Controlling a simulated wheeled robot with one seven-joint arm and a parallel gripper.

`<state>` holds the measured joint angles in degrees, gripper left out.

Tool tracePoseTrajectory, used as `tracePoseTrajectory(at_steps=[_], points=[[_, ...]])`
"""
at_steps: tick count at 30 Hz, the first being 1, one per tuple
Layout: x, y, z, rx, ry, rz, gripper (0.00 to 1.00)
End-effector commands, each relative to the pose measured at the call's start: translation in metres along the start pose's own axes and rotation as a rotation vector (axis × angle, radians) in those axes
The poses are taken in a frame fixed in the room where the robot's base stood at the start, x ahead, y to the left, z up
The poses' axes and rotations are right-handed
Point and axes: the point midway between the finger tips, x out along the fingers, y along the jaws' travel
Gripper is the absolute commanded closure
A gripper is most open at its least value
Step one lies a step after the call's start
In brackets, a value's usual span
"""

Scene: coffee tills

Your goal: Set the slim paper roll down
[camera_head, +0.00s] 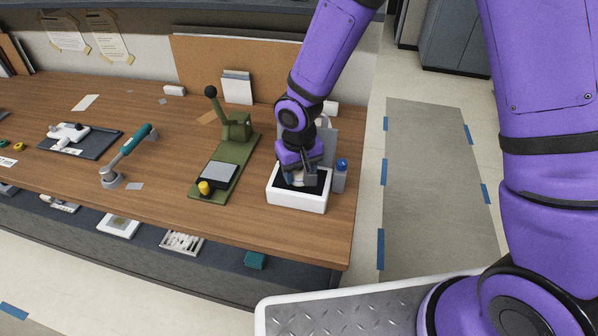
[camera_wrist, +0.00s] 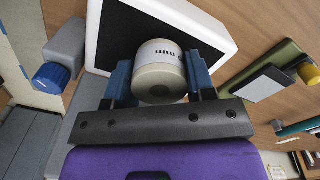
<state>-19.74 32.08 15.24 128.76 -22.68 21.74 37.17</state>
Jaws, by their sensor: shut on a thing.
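My gripper (camera_head: 303,176) is at the white box (camera_head: 296,200) with the dark inside, near the right end of the wooden counter. In the wrist view my gripper (camera_wrist: 160,82) has its two blue fingers on either side of the paper roll (camera_wrist: 162,60). The roll is white with dark marks on its side, and its pale round end faces the camera. It shows over the dark inside of the box (camera_wrist: 228,28). Whether the roll touches the bottom of the box is hidden. In the head view the arm and fingers mostly cover the roll.
A green lever press (camera_head: 232,150) stands to the left. A teal-handled tool (camera_head: 130,155) is farther left.

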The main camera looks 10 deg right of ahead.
Motion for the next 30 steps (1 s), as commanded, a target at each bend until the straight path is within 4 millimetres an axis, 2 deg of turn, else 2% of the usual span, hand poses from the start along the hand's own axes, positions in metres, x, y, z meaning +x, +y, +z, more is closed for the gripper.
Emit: tracePoseTrajectory(at_steps=[2, 13, 14, 16, 17, 26, 30], points=[[0.006, 0.0, 0.0, -0.001, 0.0, 0.0, 0.75], [0.009, -0.001, 0.0, -0.001, 0.0, 0.0, 0.75], [0.008, -0.001, 0.0, -0.001, 0.001, 0.0, 0.43], [0.008, -0.001, 0.0, -0.001, 0.001, 0.0, 0.27], [0.008, -0.001, 0.0, 0.0, 0.001, 0.0, 0.24], [0.006, 0.0, 0.0, 0.0, 0.002, -0.001, 0.24], [-0.005, 0.0, -0.001, 0.002, 0.004, -0.001, 0.24]])
